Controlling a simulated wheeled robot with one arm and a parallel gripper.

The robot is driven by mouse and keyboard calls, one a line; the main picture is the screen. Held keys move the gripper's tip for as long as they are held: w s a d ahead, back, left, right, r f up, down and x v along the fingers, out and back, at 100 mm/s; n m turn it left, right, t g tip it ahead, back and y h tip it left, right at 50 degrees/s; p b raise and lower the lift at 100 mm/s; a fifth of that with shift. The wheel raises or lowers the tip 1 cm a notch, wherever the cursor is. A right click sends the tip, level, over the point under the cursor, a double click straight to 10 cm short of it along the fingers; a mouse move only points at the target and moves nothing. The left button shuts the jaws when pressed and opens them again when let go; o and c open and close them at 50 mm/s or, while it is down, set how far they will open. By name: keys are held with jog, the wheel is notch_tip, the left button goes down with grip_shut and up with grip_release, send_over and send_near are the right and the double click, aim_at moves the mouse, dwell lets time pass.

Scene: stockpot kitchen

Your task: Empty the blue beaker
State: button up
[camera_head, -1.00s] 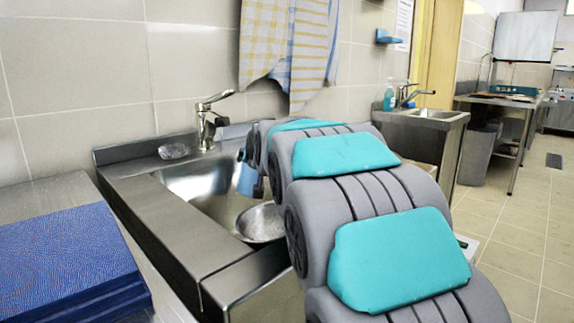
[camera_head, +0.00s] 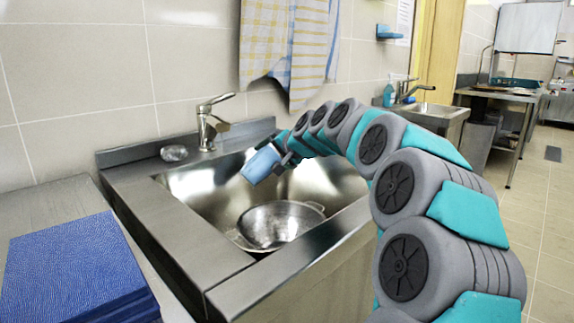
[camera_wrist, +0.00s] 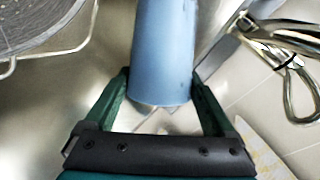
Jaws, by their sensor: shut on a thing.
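The blue beaker (camera_head: 261,165) is held by my gripper (camera_head: 282,160) over the sink basin, tilted, with one end toward the lower left. In the wrist view the beaker (camera_wrist: 163,50) is between the two green fingers of my gripper (camera_wrist: 162,98), which are shut on it. I cannot see into the beaker or tell what is in it.
A metal colander (camera_head: 272,226) lies in the steel sink (camera_head: 145,215) below the beaker; its mesh shows in the wrist view (camera_wrist: 35,22). A faucet (camera_head: 208,125) stands behind the basin. Blue books (camera_head: 75,262) lie on the left counter. Towels (camera_head: 290,45) hang above.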

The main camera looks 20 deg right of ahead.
jog(key=shift+w+d+r+m+y+p, duration=0.1)
jog(key=shift+d+r+m+y+p, duration=0.3)
jog(key=shift+m+y+p, duration=0.4)
jog(key=shift+d+m+p, duration=0.3)
jog(key=shift+w+d+r+m+y+p, duration=0.1)
jog(key=shift+d+r+m+y+p, duration=0.1)
jog(key=shift+d+m+y+p, duration=0.25)
jog(key=shift+d, duration=0.2)
jog(key=shift+d+m+y, duration=0.25)
jog(key=shift+m+y, duration=0.4)
